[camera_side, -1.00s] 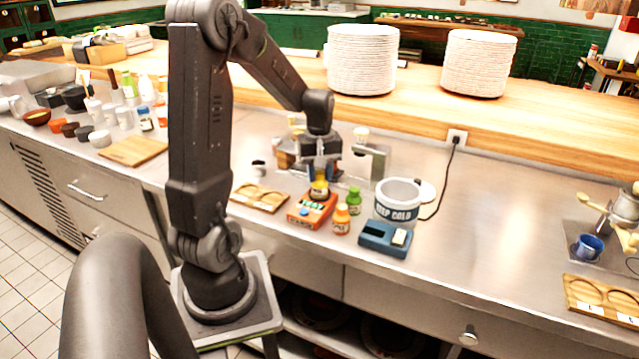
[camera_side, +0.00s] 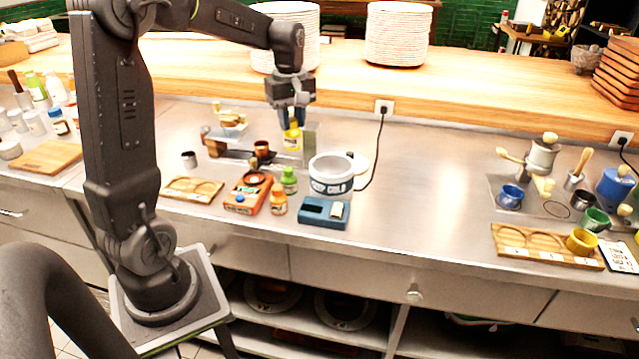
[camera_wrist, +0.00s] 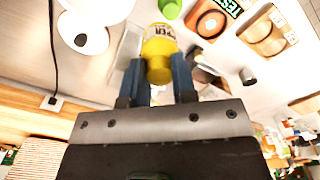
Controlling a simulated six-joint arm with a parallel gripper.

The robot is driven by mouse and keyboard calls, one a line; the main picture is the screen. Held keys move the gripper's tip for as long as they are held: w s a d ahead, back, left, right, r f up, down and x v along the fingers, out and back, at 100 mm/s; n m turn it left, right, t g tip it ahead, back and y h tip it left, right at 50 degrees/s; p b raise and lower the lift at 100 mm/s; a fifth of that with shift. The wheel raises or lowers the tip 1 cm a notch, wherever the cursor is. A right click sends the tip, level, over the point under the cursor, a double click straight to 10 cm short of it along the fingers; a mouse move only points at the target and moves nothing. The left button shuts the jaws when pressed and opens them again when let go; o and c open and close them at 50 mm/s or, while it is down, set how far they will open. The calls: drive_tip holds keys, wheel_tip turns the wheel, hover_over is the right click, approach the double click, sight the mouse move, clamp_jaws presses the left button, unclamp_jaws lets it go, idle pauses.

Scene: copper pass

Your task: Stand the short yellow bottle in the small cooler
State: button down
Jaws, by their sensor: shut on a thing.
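My gripper (camera_side: 291,113) is shut on the short yellow bottle (camera_side: 292,136) and holds it above the counter, roughly upright. In the wrist view the yellow bottle (camera_wrist: 159,47) sits between the two blue fingers of my gripper (camera_wrist: 157,75). The small cooler (camera_side: 332,176) is a white tub with a dark band lettered "KEEP COLD". It stands on the counter to the right of and below the bottle, apart from it. Its top is open. In the wrist view a white rounded shape at the upper left seems to be the cooler's lid, but I cannot tell for sure.
A green bottle (camera_side: 289,180) and an orange bottle (camera_side: 278,202) stand left of the cooler, beside an orange device (camera_side: 247,193). A blue device (camera_side: 324,212) lies in front of the cooler. A metal stand is behind the held bottle.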

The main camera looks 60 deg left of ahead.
drive_tip(key=w+d+f, duration=0.1)
drive_tip(key=w+d, duration=0.5)
drive_tip(key=d, duration=0.1)
drive_tip(key=shift+n, duration=0.4)
drive_tip(key=shift+w+f, duration=0.15)
drive_tip(key=shift+f, duration=4.75)
drive_tip(key=shift+f, duration=0.15)
drive_tip(key=c, duration=1.2)
unclamp_jaws()
